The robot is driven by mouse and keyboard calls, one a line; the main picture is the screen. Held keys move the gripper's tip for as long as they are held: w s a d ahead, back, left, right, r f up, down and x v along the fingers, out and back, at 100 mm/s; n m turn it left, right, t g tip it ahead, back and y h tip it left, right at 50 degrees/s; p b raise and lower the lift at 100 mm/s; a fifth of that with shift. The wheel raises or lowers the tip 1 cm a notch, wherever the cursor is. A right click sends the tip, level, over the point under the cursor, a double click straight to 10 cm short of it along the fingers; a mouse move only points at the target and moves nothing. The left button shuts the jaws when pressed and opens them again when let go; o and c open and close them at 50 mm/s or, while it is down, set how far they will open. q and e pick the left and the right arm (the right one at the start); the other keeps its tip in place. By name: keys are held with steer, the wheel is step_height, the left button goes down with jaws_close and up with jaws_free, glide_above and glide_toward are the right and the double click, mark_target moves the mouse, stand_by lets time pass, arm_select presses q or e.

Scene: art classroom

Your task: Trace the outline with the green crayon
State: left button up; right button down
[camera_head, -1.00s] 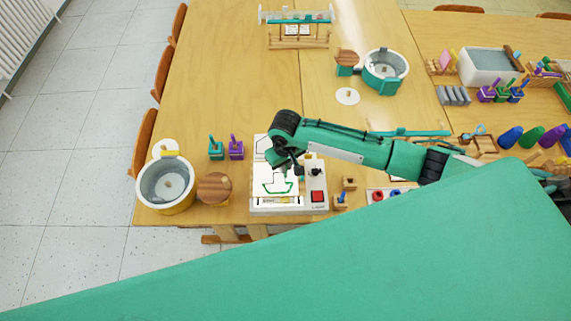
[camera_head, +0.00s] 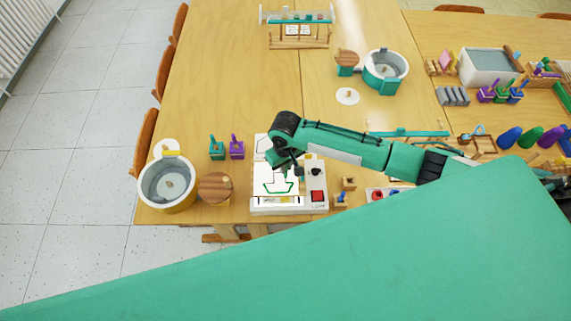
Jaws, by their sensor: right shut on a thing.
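A white sheet with an outline (camera_head: 278,186) lies on the white drawing board (camera_head: 288,209) near the table's front edge. Green line shows along the lower part of the outline. My right gripper (camera_head: 287,169) is over the upper part of the sheet, pointing down, shut on the green crayon. The crayon is too small and too much covered by the gripper to make out clearly. The gripper and wrist hide part of the outline's top. My left gripper is not in view.
A red button (camera_head: 317,196) and a black knob (camera_head: 316,171) sit on the board's right side. A round white-and-yellow tub (camera_head: 150,201) and a wooden disc (camera_head: 215,188) stand to the left. Green (camera_head: 216,152) and purple (camera_head: 236,151) holders stand behind them.

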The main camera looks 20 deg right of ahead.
steer(key=shift+f+b, duration=0.5)
steer(key=shift+f, duration=0.95)
steer(key=shift+r+p, duration=0.1)
steer(key=shift+p, duration=0.4)
steer(key=shift+w+d+p, duration=0.2)
steer(key=shift+w+p, duration=0.2)
steer(key=shift+w, duration=0.25)
steer(key=shift+w+d+p, duration=0.15)
steer(key=shift+w+p, duration=0.25)
steer(key=shift+w, duration=0.25)
stand_by(1.2)
steer(key=shift+w+a, duration=0.1)
steer(key=shift+w, duration=0.1)
stand_by(0.4)
steer(key=shift+w+a+p, duration=0.15)
steer(key=shift+a+p, duration=0.35)
steer(key=shift+p, duration=0.2)
steer(key=shift+a, duration=0.2)
stand_by(0.5)
steer(key=shift+w+a, duration=0.1)
steer(key=shift+a, duration=0.15)
